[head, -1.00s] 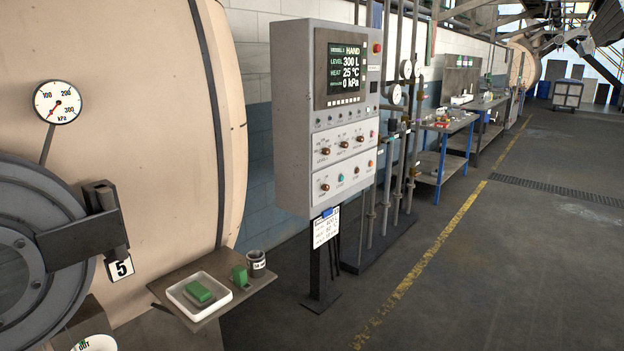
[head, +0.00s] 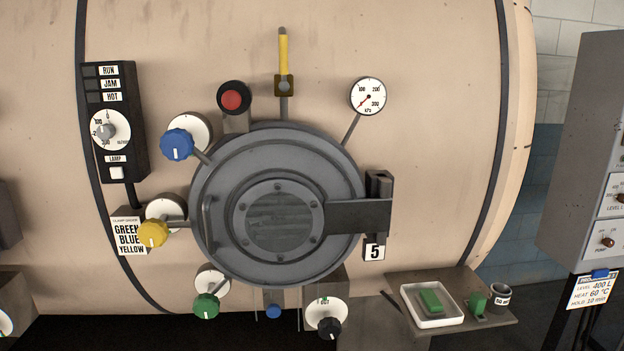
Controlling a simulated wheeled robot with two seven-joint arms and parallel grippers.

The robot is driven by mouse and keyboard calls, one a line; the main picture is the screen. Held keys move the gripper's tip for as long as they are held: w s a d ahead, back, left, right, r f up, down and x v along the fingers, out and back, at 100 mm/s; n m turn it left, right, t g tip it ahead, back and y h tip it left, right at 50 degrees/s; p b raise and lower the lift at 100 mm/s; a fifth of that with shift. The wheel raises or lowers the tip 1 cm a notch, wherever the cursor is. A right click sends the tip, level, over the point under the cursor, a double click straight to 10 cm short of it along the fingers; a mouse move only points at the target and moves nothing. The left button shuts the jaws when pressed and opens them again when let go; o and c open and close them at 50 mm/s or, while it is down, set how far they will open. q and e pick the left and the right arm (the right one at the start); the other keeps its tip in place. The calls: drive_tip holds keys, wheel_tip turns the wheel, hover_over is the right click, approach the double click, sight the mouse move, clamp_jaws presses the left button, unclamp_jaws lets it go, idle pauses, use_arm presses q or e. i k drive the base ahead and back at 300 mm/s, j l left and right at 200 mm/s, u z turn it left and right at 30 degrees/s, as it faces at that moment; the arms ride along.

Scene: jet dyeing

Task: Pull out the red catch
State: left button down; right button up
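A red round knob (head: 232,99) in a black round surround sits on a bracket at the upper left of the round grey door (head: 278,215). It is the only red control on the vessel front, and it may be the red catch. From this angle I cannot tell how far it stands out. The door looks shut against the cream vessel, with a hinge arm (head: 360,216) at its right. Neither of my grippers is in view.
Blue (head: 177,145), yellow (head: 153,234), green (head: 206,306) and black (head: 328,328) knobs surround the door. A yellow-handled lever (head: 283,55) stands above it, beside a pressure gauge (head: 368,96). A shelf (head: 455,328) juts out at lower right, holding a white tray (head: 410,318).

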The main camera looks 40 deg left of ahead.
sight(231, 99)
drive_tip(key=i, duration=1)
drive_tip(key=u, duration=2.2)
drive_tip(key=i+l, duration=0.05)
